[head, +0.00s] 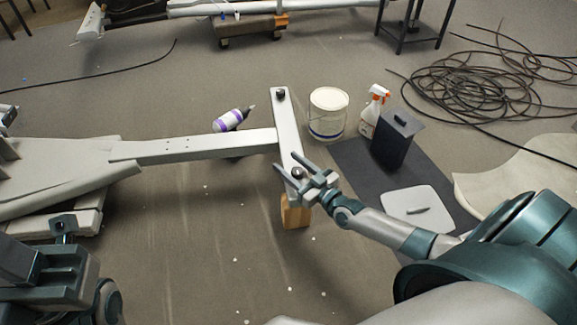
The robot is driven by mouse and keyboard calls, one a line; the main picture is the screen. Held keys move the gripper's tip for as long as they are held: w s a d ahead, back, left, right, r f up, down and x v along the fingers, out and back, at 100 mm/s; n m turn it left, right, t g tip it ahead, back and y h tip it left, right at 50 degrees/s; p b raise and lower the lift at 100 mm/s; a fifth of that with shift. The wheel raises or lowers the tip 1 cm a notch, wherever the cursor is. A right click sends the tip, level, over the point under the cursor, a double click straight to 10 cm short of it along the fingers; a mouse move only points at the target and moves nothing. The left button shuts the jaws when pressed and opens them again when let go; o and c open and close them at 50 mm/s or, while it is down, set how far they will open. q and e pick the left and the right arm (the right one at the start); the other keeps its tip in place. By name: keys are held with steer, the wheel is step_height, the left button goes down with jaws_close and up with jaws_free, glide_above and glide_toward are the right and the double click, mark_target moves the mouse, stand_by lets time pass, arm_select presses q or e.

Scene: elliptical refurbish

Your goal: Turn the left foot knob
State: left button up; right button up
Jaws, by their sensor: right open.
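The elliptical's foot is a pale crossbar (287,125) at the end of a long grey beam (205,147). One dark round knob (281,94) sits on the bar's far end. A second dark knob (298,173) sits on its near end. My right gripper (292,166) is open at the near knob, with its fingers on either side of it; contact is not clear. My left arm's end (62,235) shows at the lower left, and its finger opening is not clear.
A wooden block (296,213) is under the bar's near end. A purple-labelled bottle (231,119) lies behind the beam. A white bucket (328,113), a spray bottle (374,110) and a dark box (395,140) stand to the right. Coiled cable (475,85) lies at the back right.

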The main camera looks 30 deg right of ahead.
steer(key=shift+w, duration=0.4)
